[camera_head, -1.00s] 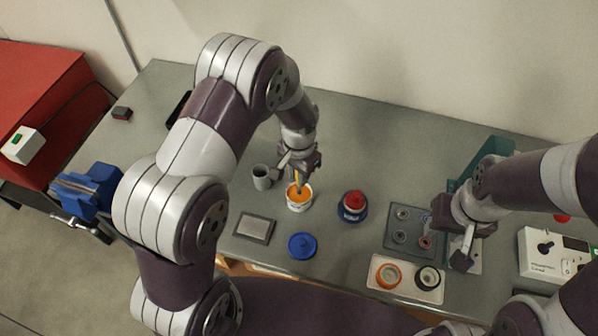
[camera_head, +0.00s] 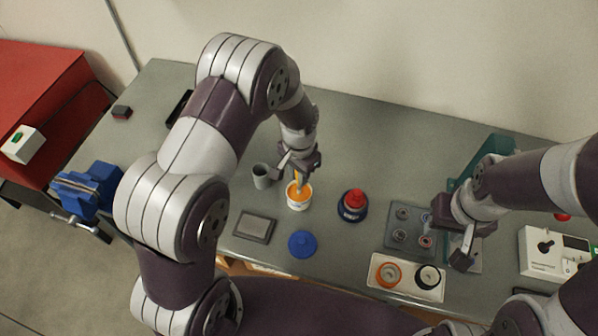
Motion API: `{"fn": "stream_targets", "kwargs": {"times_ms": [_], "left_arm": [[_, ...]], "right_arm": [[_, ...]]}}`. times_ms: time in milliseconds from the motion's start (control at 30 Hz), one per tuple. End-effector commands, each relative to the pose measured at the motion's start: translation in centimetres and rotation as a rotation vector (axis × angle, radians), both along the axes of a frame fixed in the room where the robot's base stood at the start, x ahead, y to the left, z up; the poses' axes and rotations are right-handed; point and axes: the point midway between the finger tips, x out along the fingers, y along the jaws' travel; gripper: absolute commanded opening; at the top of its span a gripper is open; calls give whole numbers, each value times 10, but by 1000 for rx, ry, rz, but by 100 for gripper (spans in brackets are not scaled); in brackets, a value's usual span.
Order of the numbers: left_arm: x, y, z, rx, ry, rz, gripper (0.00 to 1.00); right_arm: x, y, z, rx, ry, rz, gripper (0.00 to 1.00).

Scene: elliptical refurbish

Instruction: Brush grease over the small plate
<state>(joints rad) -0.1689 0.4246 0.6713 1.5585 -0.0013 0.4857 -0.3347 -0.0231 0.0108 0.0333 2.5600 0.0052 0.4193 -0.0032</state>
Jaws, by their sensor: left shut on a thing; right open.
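The small plate (camera_head: 254,226) is a grey rectangular slab lying flat on the table, left of the middle. A white tub (camera_head: 299,205) with orange grease stands behind it to the right. My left gripper (camera_head: 299,168) is shut on an orange brush (camera_head: 299,183) and holds it upright over the tub, with its lower end in the tub's opening. The bristles are hidden. A blue lid (camera_head: 302,244) lies on the table in front of the tub. My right gripper (camera_head: 462,250) is open and empty, above the table beside the grey tray of rings.
A grey cup (camera_head: 262,176) stands left of the tub. A red-topped jar (camera_head: 354,203) stands right of it. A grey ring tray (camera_head: 390,236) and a white tray with two rings (camera_head: 407,292) lie further right. A blue vise (camera_head: 87,187) is at the left edge.

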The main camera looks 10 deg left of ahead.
Motion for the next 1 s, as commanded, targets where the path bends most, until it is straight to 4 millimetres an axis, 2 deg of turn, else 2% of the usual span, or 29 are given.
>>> {"fn": "stream_targets", "kwargs": {"times_ms": [300, 900, 1000], "left_arm": [[-1, 0, 2, 1, 4, 0, 0], [-1, 0, 68, 0, 1, 0, 0], [-1, 0, 71, 0, 2, 0, 0]], "right_arm": [[0, 0, 3, 0, 0, 0, 43], [0, 0, 57, 0, 0, 0, 43], [0, 0, 59, 0, 0, 0, 43]]}}
